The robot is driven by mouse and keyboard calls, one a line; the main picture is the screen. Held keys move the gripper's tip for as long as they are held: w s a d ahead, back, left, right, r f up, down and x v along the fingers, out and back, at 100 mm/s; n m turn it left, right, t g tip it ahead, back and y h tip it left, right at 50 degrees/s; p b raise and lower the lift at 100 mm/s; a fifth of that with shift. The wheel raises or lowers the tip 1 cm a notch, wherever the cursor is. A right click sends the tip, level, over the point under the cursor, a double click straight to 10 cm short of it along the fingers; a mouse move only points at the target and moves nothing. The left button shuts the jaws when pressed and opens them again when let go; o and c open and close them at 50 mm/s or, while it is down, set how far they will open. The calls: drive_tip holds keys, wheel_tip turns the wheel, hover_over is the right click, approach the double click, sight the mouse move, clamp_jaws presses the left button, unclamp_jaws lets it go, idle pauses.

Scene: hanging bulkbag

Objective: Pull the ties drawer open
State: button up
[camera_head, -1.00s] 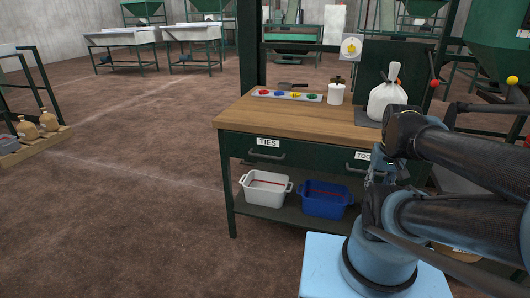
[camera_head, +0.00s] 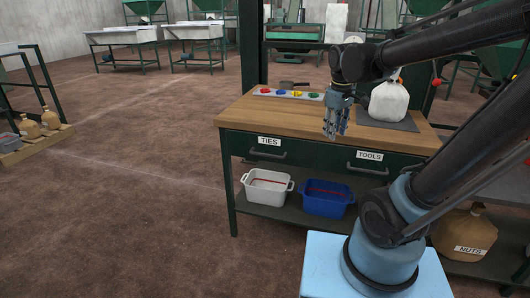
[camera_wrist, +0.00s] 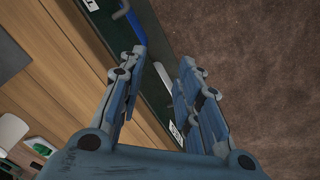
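The ties drawer (camera_head: 250,147) is the left one of two dark green drawers under the wooden bench top, with a white TIES label and a dark bar handle (camera_head: 268,155). Its front sits flush, so it looks closed. My gripper (camera_head: 334,131) points down above the front part of the bench top, to the right of the ties handle and apart from it. In the wrist view my gripper (camera_wrist: 155,75) has its fingers spread with nothing between them. A white label (camera_wrist: 175,132) shows low between them; the ties handle is not clearly visible there.
The tools drawer (camera_head: 400,165) is to the right. A white bin (camera_head: 265,188) and blue bin (camera_head: 326,200) stand on the shelf below. A tray with coloured items (camera_head: 288,94) and a white bag (camera_head: 389,103) are on the bench. The floor before the ties drawer is clear.

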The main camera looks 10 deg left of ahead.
drive_tip(key=w+a+r+n, duration=0.1)
drive_tip(key=w+a+n, duration=0.35)
drive_tip(key=a, duration=0.95)
drive_tip(key=n, duration=0.4)
approach(265, 155)
drive_tip(key=shift+m, duration=0.25)
drive_tip(key=f, duration=0.2)
drive_tip(key=w+f, duration=0.1)
drive_tip(key=f, duration=0.4)
drive_tip(key=shift+w+f, duration=0.3)
drive_tip(key=shift+w, duration=0.1)
clamp_jaws()
